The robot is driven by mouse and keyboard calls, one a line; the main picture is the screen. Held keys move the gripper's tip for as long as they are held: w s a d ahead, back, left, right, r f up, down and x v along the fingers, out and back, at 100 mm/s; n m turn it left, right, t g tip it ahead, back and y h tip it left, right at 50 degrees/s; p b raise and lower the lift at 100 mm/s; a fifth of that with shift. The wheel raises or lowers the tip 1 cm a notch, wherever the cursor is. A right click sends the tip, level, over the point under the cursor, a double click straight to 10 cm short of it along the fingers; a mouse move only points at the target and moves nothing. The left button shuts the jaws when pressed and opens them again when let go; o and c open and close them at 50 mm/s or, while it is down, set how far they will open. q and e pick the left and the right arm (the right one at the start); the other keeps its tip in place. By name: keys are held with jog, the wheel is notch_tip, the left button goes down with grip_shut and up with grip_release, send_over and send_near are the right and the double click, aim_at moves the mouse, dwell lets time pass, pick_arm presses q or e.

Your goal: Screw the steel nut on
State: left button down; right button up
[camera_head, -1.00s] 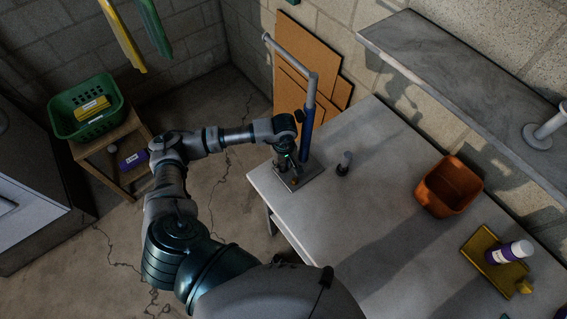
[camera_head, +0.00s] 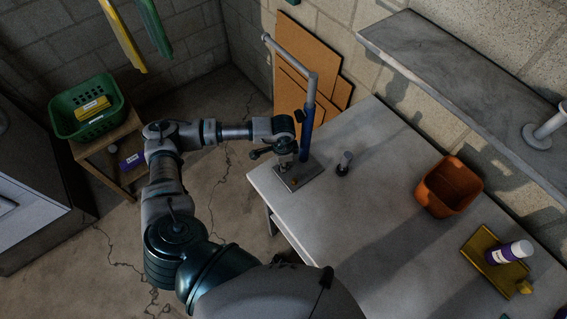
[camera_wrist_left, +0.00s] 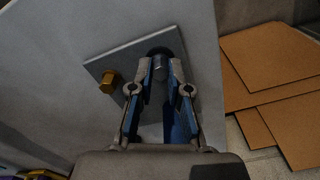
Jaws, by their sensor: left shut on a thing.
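A grey metal plate (camera_head: 313,170) lies on the near left corner of the bench; it also fills the middle of the left wrist view (camera_wrist_left: 112,63). A brass hex bolt head (camera_wrist_left: 108,82) stands on it. My left gripper (camera_wrist_left: 160,68) is shut on a grey steel piece (camera_wrist_left: 160,64), which looks like the steel nut, over the plate. Its thread and seating are hidden by the fingers and shadow. In the head view my left gripper (camera_head: 284,157) points down at the plate, beside the blue post (camera_head: 306,133). My right gripper is not in view.
A grey bent pipe (camera_head: 297,65) tops the blue post close to my wrist. A small dark-and-grey object (camera_head: 344,163) stands right of the plate. An orange bin (camera_head: 449,188) and a yellow tray (camera_head: 485,252) with a bottle (camera_head: 510,251) are farther right. The bench middle is clear.

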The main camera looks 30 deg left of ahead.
pick_arm(q)
jog(key=c, duration=1.3)
grip_release()
jog(key=shift+a, duration=0.1)
jog(key=shift+b, duration=0.35)
jog(key=shift+d, duration=0.2)
